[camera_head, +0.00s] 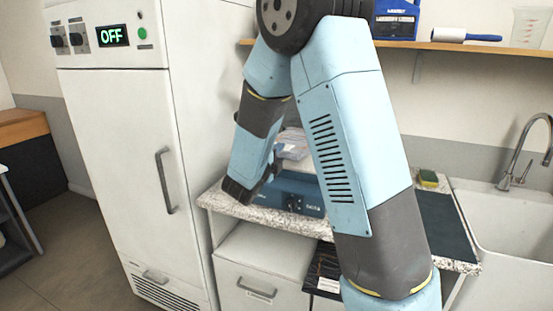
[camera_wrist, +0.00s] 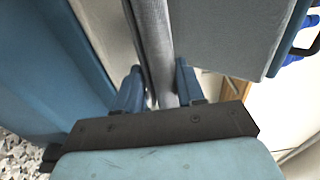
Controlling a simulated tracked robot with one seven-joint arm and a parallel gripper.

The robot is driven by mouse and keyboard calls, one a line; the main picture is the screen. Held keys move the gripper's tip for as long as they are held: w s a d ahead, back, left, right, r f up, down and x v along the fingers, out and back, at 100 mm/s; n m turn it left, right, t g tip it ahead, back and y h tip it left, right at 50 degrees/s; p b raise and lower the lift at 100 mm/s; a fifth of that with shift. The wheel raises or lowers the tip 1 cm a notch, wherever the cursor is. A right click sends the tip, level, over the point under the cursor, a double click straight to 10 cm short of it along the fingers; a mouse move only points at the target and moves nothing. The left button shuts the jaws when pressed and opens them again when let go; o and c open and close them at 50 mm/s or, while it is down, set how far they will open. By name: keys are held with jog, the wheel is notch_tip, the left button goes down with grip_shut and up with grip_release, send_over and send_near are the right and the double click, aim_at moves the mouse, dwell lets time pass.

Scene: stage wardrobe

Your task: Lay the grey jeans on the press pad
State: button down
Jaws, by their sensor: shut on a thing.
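My gripper (camera_wrist: 158,88) is shut on a narrow grey strip of cloth, which looks like the grey jeans (camera_wrist: 155,40), seen edge-on between its two blue fingers in the wrist view. In the head view my gripper (camera_head: 272,170) is low over the counter, beside a blue machine (camera_head: 302,191) with dark knobs, which looks like the press. In the wrist view a beige surface (camera_wrist: 104,25), perhaps the press pad, lies left of the cloth, and a light grey panel (camera_wrist: 220,35) stands right of it. My arm hides much of the machine in the head view.
The speckled counter (camera_head: 280,219) has a dark mat (camera_head: 443,225) and a sponge (camera_head: 428,178) at the right, before the sink (camera_head: 510,220). A tall white cabinet (camera_head: 120,140) stands at the left. A wall shelf (camera_head: 480,48) above holds a blue box (camera_head: 396,20) and a lint roller (camera_head: 465,35).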

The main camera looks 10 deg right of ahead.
jog(key=shift+x, duration=1.45)
jog(key=shift+a+f, duration=0.1)
jog(key=shift+f, duration=1.9)
